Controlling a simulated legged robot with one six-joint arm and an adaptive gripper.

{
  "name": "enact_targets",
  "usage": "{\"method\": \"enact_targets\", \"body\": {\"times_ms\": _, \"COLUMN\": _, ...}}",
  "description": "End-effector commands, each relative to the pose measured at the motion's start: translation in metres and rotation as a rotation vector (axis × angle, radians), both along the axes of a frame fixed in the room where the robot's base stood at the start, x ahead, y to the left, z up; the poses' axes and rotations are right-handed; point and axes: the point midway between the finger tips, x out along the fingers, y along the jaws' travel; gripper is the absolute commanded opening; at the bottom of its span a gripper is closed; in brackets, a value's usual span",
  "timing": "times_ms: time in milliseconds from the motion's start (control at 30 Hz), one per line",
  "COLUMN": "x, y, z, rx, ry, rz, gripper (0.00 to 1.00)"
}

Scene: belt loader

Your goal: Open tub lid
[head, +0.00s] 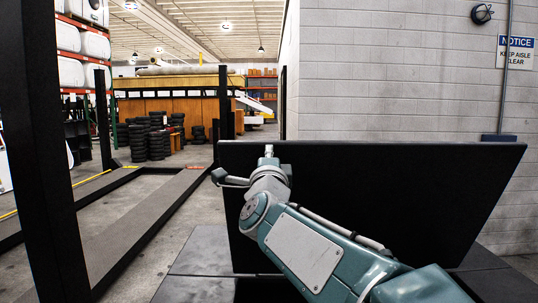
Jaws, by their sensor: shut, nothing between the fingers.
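A large flat black panel, which looks like the tub lid (420,190), stands raised and leaning, filling the middle right of the head view. A dark opening, which looks like the tub (262,291), shows at its foot, mostly hidden by my arm. My gripper (222,177) is at the lid's left edge, in front of it in the picture. It is shut and holds nothing. I cannot tell whether it touches the lid.
Dark flat slabs (205,250) lie on the floor left of the tub. A black post (45,150) stands close on the left. A grey block wall (390,80) rises behind the lid. Stacked black tyres (157,140) stand far back, beyond open floor.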

Motion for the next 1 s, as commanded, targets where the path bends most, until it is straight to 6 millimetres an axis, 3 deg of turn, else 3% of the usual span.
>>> {"method": "enact_targets", "body": {"times_ms": 167, "x": 0.014, "y": 0.001, "z": 0.004, "rx": 0.000, "ry": 0.002, "rz": -0.001, "gripper": 0.00}}
{"method": "enact_targets", "body": {"times_ms": 600, "x": 0.082, "y": 0.001, "z": 0.027, "rx": 0.000, "ry": 0.001, "rz": -0.003, "gripper": 0.00}}
{"method": "enact_targets", "body": {"times_ms": 1000, "x": 0.134, "y": -0.001, "z": 0.036, "rx": 0.002, "ry": 0.004, "rz": -0.009, "gripper": 0.00}}
